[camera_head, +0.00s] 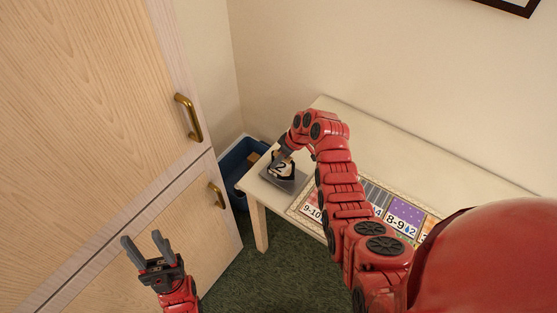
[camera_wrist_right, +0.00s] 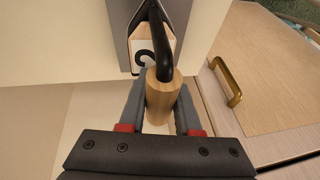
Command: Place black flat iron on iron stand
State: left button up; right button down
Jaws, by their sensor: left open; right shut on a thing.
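My right gripper (camera_head: 281,157) is at the near left corner of the white table, pointing down. In the right wrist view its fingers (camera_wrist_right: 160,92) are shut on the light wooden handle of the iron (camera_wrist_right: 163,95), which has a curved black metal bar. A grey flat plate, seemingly the iron stand (camera_head: 294,185), lies on the table under the gripper; it also shows in the wrist view (camera_wrist_right: 119,22). A white patch with a black 2 shows just below the gripper. I cannot tell whether the iron touches the plate. My left gripper (camera_head: 141,239) is open and empty, low at left.
The white table (camera_head: 390,140) has a bare back part and a colourful numbered strip (camera_head: 375,200) along its front. A wooden cabinet (camera_head: 85,90) with brass handles (camera_head: 188,117) stands left. A blue bin (camera_head: 233,162) sits between cabinet and table.

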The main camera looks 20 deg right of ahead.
jog(key=c, duration=0.6)
grip_release()
